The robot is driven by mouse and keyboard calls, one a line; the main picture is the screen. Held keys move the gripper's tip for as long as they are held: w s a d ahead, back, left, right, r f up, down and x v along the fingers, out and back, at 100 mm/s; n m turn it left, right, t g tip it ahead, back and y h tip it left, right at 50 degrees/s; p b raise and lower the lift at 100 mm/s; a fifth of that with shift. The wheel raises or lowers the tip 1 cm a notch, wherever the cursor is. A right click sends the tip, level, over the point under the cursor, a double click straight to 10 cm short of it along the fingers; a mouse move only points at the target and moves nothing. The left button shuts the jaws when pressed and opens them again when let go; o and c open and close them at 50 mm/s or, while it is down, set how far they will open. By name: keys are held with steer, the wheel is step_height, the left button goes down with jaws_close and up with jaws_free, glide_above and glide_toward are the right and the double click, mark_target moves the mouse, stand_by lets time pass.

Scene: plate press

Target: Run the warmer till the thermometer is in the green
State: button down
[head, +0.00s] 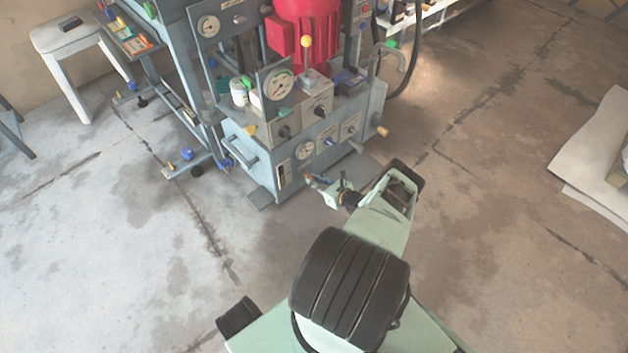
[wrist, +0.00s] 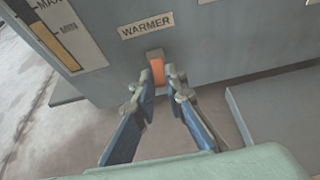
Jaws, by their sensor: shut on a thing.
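In the wrist view an orange rocker or lever (wrist: 157,70) sits just below the WARMER label (wrist: 146,26) on the grey cabinet front. My gripper (wrist: 158,84) has its fingertips on either side of it and is shut on it. In the head view my gripper (head: 318,183) is low at the front of the grey-blue press unit, and the orange part is hidden or too small to see.
A level strip (wrist: 66,32) marked MAX and MIN is left of the label. A white stool (head: 75,40) is at the left. The floor in front is clear.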

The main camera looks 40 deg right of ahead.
steer(key=c, duration=2)
jaws_free()
steer(key=shift+o, duration=0.2)
steer(key=shift+s, duration=0.1)
steer(key=a+v, duration=0.1)
steer(key=v, duration=1)
steer(key=shift+s+d+r, duration=0.25)
steer(key=shift+s+d, duration=0.15)
steer(key=shift+d, duration=0.05)
